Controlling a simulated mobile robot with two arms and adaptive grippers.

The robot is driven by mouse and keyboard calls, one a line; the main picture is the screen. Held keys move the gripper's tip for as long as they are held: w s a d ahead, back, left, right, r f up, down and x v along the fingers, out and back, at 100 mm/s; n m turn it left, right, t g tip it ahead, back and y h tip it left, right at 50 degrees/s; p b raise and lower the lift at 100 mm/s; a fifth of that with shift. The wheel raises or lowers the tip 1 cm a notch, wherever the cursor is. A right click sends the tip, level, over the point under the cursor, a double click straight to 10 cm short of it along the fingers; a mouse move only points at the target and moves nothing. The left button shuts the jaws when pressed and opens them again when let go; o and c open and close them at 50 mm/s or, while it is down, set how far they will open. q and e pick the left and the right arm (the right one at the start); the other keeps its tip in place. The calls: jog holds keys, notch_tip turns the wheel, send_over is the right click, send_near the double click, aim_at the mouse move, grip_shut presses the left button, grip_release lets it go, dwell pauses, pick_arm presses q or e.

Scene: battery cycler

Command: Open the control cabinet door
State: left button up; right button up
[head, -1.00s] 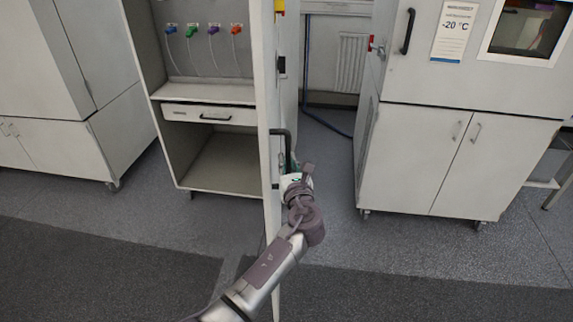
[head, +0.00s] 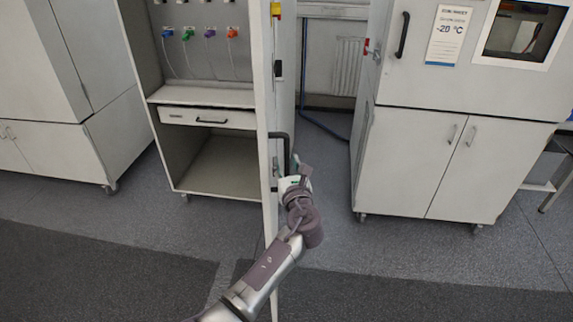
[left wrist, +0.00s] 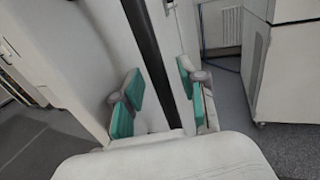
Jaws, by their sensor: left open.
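The control cabinet door (head: 269,220) stands swung out from the cabinet (head: 215,95), nearly edge-on in the head view, so the interior shows. Its black handle (head: 287,150) sits on the door's right face. My left gripper (head: 293,178) is at the lower part of this handle, partly hidden by my own wrist. In the left wrist view the dark handle bar (left wrist: 150,50) runs between the two green-padded fingers of my left gripper (left wrist: 160,84). The fingers are open, one on each side of the bar. Contact cannot be told. My right gripper is not in view.
Inside the cabinet are coloured connectors (head: 209,33) and a drawer (head: 208,117). A white freezer unit (head: 425,155) on castors stands at the right, another cabinet (head: 110,130) at the left. Grey floor (head: 330,190) is clear between door and freezer unit.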

pick_arm(q)
jog(key=v, duration=0.7)
jog(key=shift+s, duration=0.25)
